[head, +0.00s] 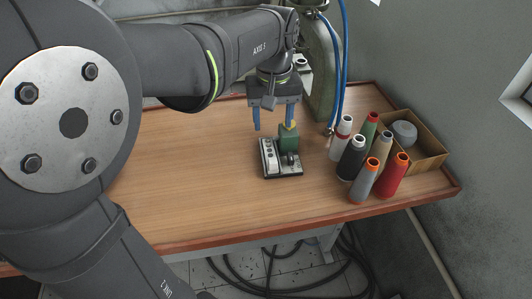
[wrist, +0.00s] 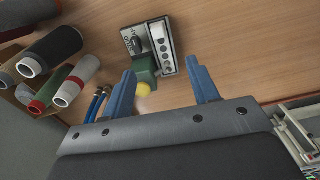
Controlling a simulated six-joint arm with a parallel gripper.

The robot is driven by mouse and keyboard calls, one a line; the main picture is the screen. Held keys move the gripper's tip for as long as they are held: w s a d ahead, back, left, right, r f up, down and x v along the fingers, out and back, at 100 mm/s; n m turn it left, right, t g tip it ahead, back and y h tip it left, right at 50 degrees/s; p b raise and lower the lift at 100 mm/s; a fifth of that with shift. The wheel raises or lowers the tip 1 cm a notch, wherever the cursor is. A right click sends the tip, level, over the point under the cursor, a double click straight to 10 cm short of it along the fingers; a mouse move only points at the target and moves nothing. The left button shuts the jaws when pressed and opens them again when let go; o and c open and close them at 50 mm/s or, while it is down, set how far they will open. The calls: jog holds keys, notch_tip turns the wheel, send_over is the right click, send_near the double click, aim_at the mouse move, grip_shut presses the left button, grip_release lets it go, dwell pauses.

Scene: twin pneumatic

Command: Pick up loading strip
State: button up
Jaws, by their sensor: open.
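A pale narrow strip with a row of dark round spots, which looks like the loading strip (head: 268,157), lies on a small dark-based fixture (head: 285,176) on the table. The strip also shows in the wrist view (wrist: 162,46). On the same fixture stands a green block (head: 288,140) with a yellow knob; in the wrist view, the yellow knob (wrist: 143,89) is nearest me. My gripper (head: 273,118) points down above the back of the fixture. Its two blue fingers are apart, with nothing held between them. In the wrist view the gripper (wrist: 161,70) frames the fixture's near end.
Several thread cones, including a red one (head: 392,175) and a black one (head: 351,158), stand right of the fixture. An open cardboard box (head: 428,160) is behind them. Blue hoses (head: 342,70) hang at the back. The wooden table (head: 190,160) is clear left of the fixture.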

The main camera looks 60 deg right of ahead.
aim_at(273, 159)
notch_tip(273, 159, down, 15)
jog(key=shift+d+r, duration=0.15)
dwell(0.4)
jog(key=shift+c, duration=0.2)
jog(key=c, duration=1.1)
jog(key=shift+r, duration=0.1)
